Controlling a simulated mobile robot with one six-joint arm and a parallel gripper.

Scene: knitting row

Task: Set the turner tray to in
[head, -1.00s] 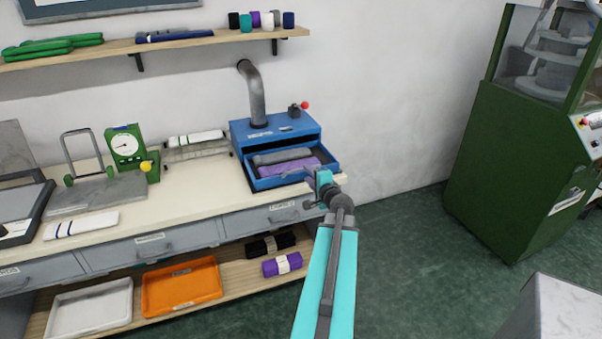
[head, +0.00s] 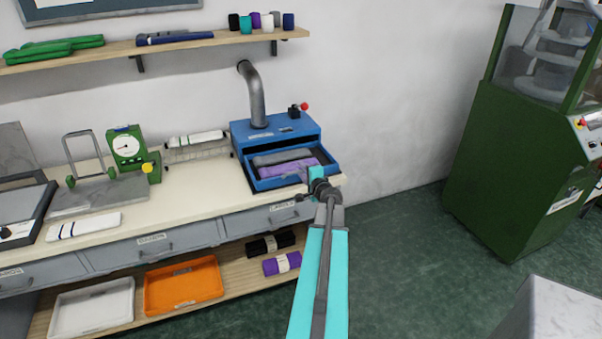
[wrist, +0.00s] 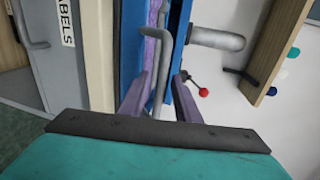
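The turner is a blue box (head: 292,131) on the workbench, with a grey duct. Its blue tray (head: 262,183) is pulled out at the front and holds a grey and a purple knitted piece (head: 288,167). My gripper (head: 316,178) is at the tray's front right corner; my arm hides its fingertips in the head view. In the wrist view my gripper (wrist: 157,97) has its two fingers apart. A thin metal handle (wrist: 160,82) shows between them in that view, in front of the blue tray face (wrist: 182,62).
A labels drawer (head: 275,216) is below the tray in the bench front. A lever with a red knob (head: 304,106) stands on the box. A wire rack (head: 197,151) is to the left. A green machine (head: 490,165) stands at right, with open floor between.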

